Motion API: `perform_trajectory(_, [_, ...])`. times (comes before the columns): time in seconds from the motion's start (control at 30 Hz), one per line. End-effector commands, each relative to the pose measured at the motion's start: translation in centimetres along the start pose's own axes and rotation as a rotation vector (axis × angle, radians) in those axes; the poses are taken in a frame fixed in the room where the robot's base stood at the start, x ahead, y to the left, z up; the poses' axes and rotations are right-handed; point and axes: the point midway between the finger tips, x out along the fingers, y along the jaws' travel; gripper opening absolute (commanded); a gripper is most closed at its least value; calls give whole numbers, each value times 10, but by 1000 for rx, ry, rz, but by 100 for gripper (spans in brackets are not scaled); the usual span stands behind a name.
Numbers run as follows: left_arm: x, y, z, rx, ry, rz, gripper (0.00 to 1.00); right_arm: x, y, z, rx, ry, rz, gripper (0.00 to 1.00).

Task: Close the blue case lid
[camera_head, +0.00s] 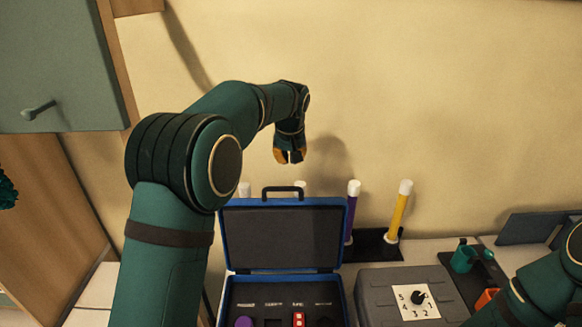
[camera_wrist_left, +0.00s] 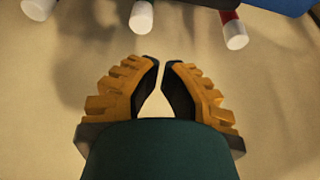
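The blue case (camera_head: 228,312) stands open on the counter at the bottom middle of the head view. Its lid (camera_head: 285,237) stands up at the back, dark inside with a blue rim, and has a dark handle (camera_head: 283,191) on its top edge. My left gripper (camera_head: 290,157) is above and behind the lid, near the wall, and is not touching it. In the left wrist view the gripper (camera_wrist_left: 161,64) has its fingertips nearly together, with nothing between them. My right arm enters at the lower right; its gripper is out of view.
Behind the lid, white-capped tubes stand in a dark rack, including a purple one (camera_head: 353,208) and a yellow one (camera_head: 399,211). A grey box (camera_head: 380,292) with a numbered dial is right of the case. A teal cup (camera_head: 464,257) stands farther right. The case holds several small items.

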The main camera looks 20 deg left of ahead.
Motion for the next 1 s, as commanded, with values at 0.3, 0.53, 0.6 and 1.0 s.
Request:
perform_trajectory(0.3, [58,0,1,1,-5,-1,0,-2,-1,0,0,-1,0,47])
perform_trajectory(0.53, [93,0,3,1,-1,2,0,-5,-1,0,0,-1,-1,47])
perform_trajectory(0.6, [84,1,11,3,0,3,0,-5,-2,0,0,-1,-1,47])
perform_trajectory(1.0, [69,0,32,2,-1,1,0,-6,-2,0,0,-1,-1,47])
